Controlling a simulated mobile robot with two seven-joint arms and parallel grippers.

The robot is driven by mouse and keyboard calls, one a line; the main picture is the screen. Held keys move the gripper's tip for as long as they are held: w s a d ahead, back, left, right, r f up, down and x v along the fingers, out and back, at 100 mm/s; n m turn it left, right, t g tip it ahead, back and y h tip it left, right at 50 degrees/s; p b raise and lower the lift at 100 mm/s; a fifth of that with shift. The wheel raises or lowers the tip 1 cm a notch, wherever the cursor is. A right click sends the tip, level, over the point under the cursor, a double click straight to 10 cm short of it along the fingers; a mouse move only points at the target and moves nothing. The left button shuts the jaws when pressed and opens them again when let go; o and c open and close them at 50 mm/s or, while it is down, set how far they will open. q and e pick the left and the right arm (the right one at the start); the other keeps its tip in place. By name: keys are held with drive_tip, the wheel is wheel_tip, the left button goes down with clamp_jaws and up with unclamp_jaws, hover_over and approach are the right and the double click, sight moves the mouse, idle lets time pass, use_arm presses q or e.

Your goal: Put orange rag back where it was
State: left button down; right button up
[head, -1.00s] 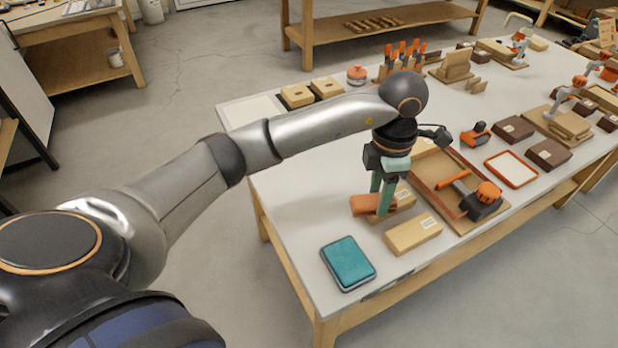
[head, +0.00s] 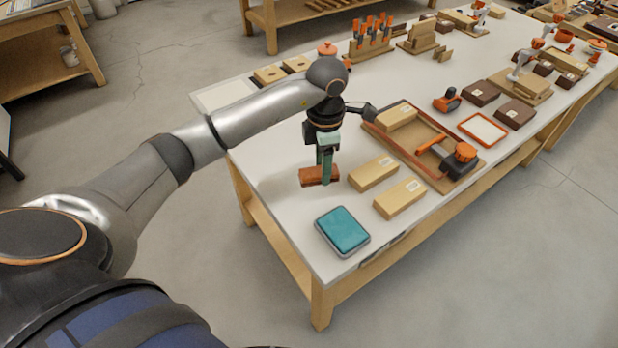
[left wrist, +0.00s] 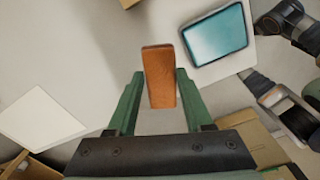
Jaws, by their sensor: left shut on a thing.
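The orange rag (head: 313,177) is a folded, brownish-orange block shape in the head view. My left gripper (head: 326,178) is shut on it, with green fingers pointing down over the white bench top. In the left wrist view the rag (left wrist: 160,77) sits between the two green fingertips (left wrist: 157,82). I cannot tell from these views whether the rag touches the bench.
A teal pad (head: 342,231) lies near the front corner of the bench (head: 268,178). Two cardboard boxes (head: 373,173) (head: 400,199) lie right of the rag. A wooden tray (head: 440,183) with an orange tool is beyond. Bench top left of the rag is clear.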

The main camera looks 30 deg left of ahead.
use_arm(q)
drive_tip(key=a+f, duration=0.2)
drive_tip(key=f, duration=0.1)
drive_tip(key=a+f, duration=0.1)
drive_tip(key=shift+w+a+f, duration=0.15)
drive_tip(key=shift+w+f, duration=0.05)
drive_tip(key=shift+w, duration=0.05)
drive_tip(key=f, duration=0.3)
drive_tip(key=shift+a+f+p, duration=0.15)
drive_tip(key=shift+a+p, duration=0.05)
drive_tip(key=shift+p, duration=0.1)
drive_tip(key=shift+f, duration=0.25)
drive_tip(key=shift+c, duration=1.5)
unclamp_jaws()
drive_tip(key=shift+r, duration=0.25)
wheel_tip(320, 180, up, 12)
